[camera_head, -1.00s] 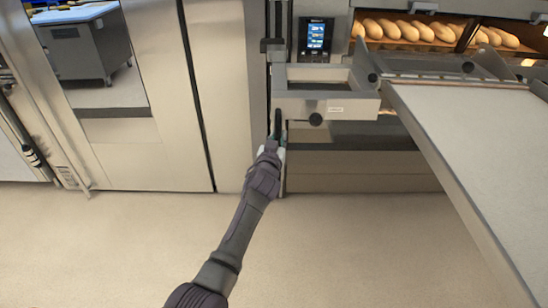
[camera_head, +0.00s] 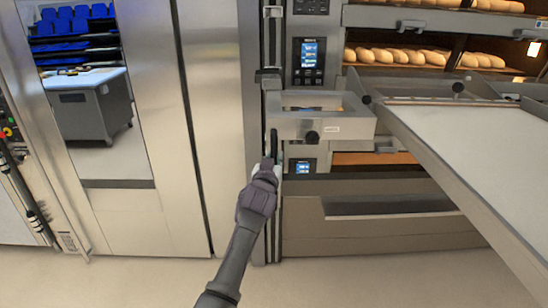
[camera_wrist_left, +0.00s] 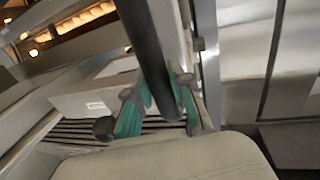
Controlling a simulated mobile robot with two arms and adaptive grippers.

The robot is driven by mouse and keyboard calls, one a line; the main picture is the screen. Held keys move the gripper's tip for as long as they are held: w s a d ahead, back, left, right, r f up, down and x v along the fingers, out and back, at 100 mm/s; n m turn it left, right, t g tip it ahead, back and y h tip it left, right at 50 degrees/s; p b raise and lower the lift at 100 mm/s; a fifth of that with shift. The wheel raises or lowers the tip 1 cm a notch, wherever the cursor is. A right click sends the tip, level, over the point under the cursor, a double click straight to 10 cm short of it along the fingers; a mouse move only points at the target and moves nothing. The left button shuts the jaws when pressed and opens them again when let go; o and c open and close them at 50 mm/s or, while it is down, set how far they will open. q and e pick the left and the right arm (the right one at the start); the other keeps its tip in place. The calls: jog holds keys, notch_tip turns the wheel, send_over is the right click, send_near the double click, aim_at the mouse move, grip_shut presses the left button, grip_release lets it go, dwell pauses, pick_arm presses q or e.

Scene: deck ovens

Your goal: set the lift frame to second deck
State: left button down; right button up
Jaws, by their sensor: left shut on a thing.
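The lift frame (camera_head: 350,128) is a grey steel frame with a dark knob and a small white label, in front of the ovens. A pale loading board (camera_head: 470,135) extends from it to the right. A black upright handle (camera_wrist_left: 148,50) is at the frame's left end. My left gripper (camera_head: 276,166) is shut on this handle; green pads show on both sides of it in the wrist view. The frame stands below the deck with loaves (camera_head: 405,56) and above a lower deck opening (camera_head: 372,158). My right gripper is not in view.
An upper control display (camera_head: 309,55) is above the frame and a lower display (camera_head: 302,168) below it. A tall steel door (camera_head: 215,120) stands left, with a grey wheeled cabinet (camera_head: 85,110) beyond. The floor in front is clear.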

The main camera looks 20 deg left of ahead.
pick_arm(q)
jog(key=shift+f, duration=0.1)
jog(key=c, duration=1)
grip_release()
jog(key=shift+r, duration=0.2)
jog(key=s, duration=0.8)
jog(key=s+d, duration=0.1)
jog(key=s, duration=0.3)
